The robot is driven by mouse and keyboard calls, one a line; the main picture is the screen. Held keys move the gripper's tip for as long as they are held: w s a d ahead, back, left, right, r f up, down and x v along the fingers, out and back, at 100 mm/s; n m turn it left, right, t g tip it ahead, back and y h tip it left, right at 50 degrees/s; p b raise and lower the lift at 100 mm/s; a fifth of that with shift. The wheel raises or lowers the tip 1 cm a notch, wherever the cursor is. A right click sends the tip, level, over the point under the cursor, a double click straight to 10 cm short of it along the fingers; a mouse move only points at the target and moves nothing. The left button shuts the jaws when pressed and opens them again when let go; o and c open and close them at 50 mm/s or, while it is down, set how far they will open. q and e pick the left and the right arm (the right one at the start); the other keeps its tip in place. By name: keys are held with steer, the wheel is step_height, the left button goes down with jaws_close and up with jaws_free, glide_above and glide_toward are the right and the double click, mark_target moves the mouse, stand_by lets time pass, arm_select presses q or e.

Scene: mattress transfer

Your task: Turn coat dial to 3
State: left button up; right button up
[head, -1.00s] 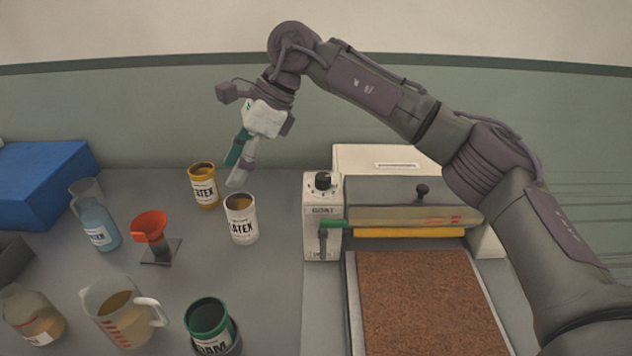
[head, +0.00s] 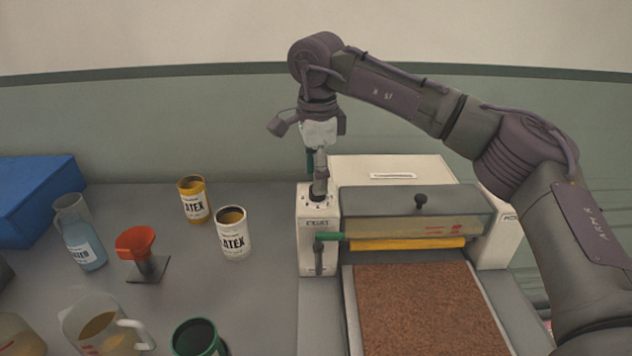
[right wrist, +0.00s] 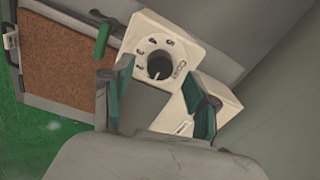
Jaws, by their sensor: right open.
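The coat dial (right wrist: 160,65) is a round black knob on a white face with numbers and the word "Coat", on top of the white left housing (head: 318,240) of the coating machine. Its exact setting is too small to read. Contact cannot be told. My left gripper is not in view.
A brown mat (head: 415,310) lies in front of the roller.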

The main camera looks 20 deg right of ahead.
steer(key=shift+f, duration=1.35)
jaws_close()
